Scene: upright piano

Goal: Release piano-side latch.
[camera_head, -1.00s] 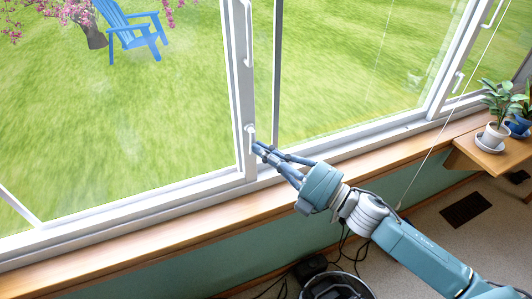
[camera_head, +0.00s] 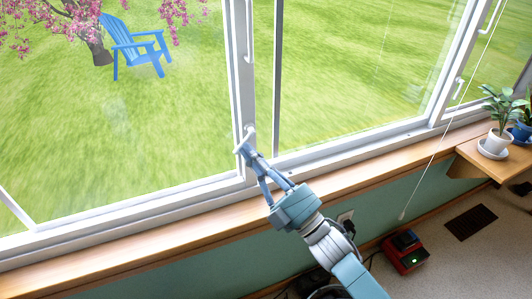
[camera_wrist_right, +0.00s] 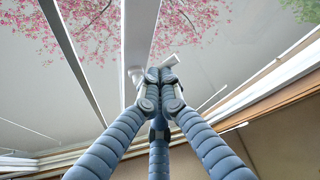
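A small white latch (camera_head: 250,131) sits on the white window post (camera_head: 243,90) at the centre of the head view. My right gripper (camera_head: 243,147) reaches up to this latch, with its fingertips against or just beside it. In the right wrist view my gripper fingers (camera_wrist_right: 160,80) come together at the tips. A white latch part (camera_wrist_right: 165,62) shows right at the tips, but I cannot tell whether it is pinched between them. Another white latch (camera_head: 458,86) is on the right window post. No piano is in view. My left gripper is not in view.
A wooden sill (camera_head: 130,234) runs below the windows. A potted plant (camera_head: 499,135) stands on a wooden shelf (camera_head: 490,163) at the right. A cord (camera_head: 430,155) hangs before the right window. A red device (camera_head: 404,252) is on the floor.

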